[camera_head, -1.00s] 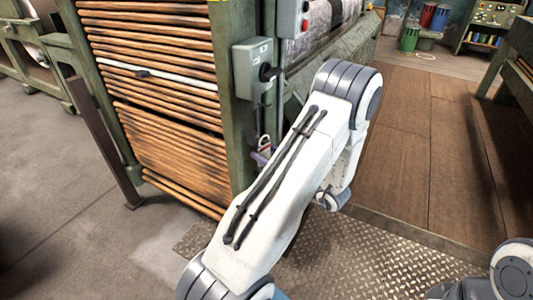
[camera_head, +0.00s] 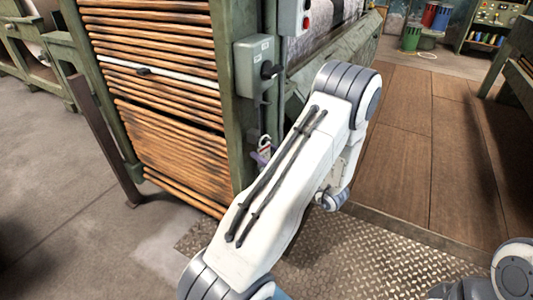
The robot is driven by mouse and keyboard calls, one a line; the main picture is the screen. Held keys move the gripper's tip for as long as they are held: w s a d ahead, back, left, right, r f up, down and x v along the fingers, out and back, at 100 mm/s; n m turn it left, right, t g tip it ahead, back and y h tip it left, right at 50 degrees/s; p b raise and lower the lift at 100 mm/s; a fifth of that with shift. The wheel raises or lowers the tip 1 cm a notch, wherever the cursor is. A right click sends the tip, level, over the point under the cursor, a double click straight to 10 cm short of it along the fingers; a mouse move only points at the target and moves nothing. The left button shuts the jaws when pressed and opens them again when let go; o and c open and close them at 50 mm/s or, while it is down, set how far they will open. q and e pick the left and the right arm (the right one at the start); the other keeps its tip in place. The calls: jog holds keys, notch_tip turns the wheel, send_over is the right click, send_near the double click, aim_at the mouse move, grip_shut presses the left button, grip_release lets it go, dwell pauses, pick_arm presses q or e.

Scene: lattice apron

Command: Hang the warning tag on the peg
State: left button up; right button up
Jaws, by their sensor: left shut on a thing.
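My left arm crosses the middle of the view, and its forearm covers most of the left gripper. The left gripper (camera_head: 262,156) shows only as a small purplish and dark bit there, shut on the tag. The peg cannot be made out; whether the tag touches it cannot be told. A grey switch box (camera_head: 250,65) with a black knob is on the post above the tag. My right gripper is not in view.
A green-framed rack of wooden slats (camera_head: 160,110) stands left of the post, with a brown upright bar (camera_head: 105,140) before it. A metal tread plate (camera_head: 350,255) lies in front. Wooden flooring (camera_head: 430,150) at the right is clear.

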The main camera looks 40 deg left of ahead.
pick_arm(q)
jog(key=o, duration=1.3)
jog(key=shift+o, duration=0.2)
